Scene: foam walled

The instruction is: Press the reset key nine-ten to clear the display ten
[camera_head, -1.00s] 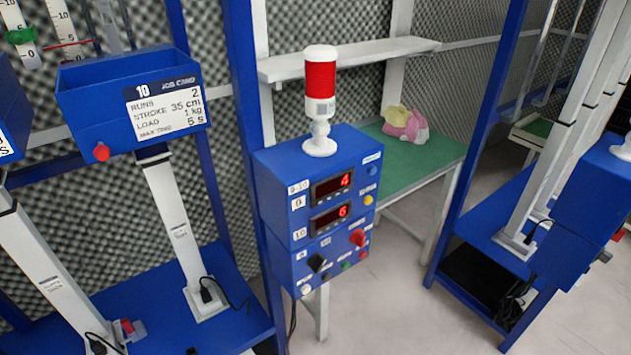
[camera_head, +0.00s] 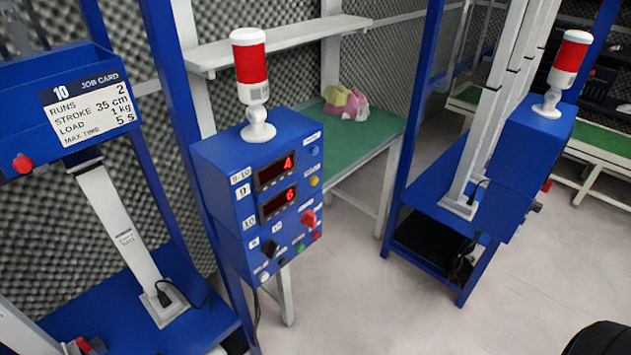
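The blue control box labelled 9-10 (camera_head: 215,170) stands in the middle, with a red and white lamp on top. Its upper display, labelled 9 (camera_head: 275,172), shows a red 4. Its lower display, labelled 10 (camera_head: 278,204), shows a red 6. On the right of its face are a blue button (camera_head: 313,150), a yellow button (camera_head: 314,181) and a red knob (camera_head: 308,219). Lower are a black knob (camera_head: 269,248) and small green (camera_head: 300,248) and red (camera_head: 317,236) buttons. The key labels are too small to read. Neither gripper is in view.
A blue job card box numbered 10 (camera_head: 30,100) is at the left on a blue rig. A green-topped table (camera_head: 370,140) with a pink and yellow object stands behind. Another blue box with a lamp (camera_head: 535,140) is at right. The floor (camera_head: 370,300) in front is clear.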

